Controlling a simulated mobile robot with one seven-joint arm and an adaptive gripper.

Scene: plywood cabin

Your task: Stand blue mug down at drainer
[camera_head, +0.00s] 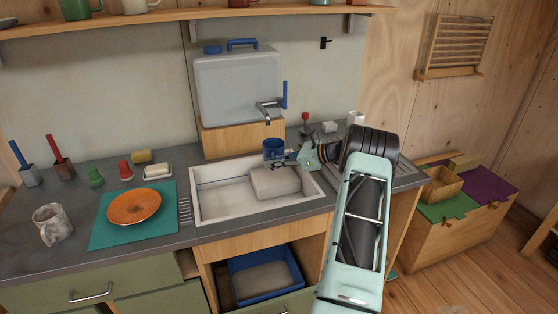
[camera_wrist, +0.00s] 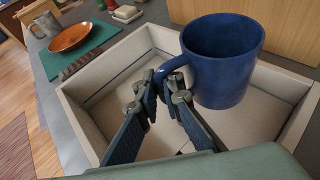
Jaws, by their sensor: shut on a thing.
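The blue mug (camera_head: 274,147) is upright above the back right part of the sink (camera_head: 215,211), and it fills the upper middle of the wrist view (camera_wrist: 222,62). My gripper (camera_head: 290,158) is shut on the mug's handle, with both fingers at the handle in the wrist view (camera_wrist: 168,82). The mug's far side is hidden. Grooved drainer surfaces flank the sink: one at its right (camera_head: 405,169), partly behind my arm, and a narrow strip at its left (camera_head: 185,211).
A tap (camera_head: 270,106) on a grey tank stands behind the mug. An orange plate (camera_head: 134,207) on a teal mat (camera_head: 100,234) and a mottled mug (camera_head: 52,223) stand left. Small items sit on the counter behind my arm.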

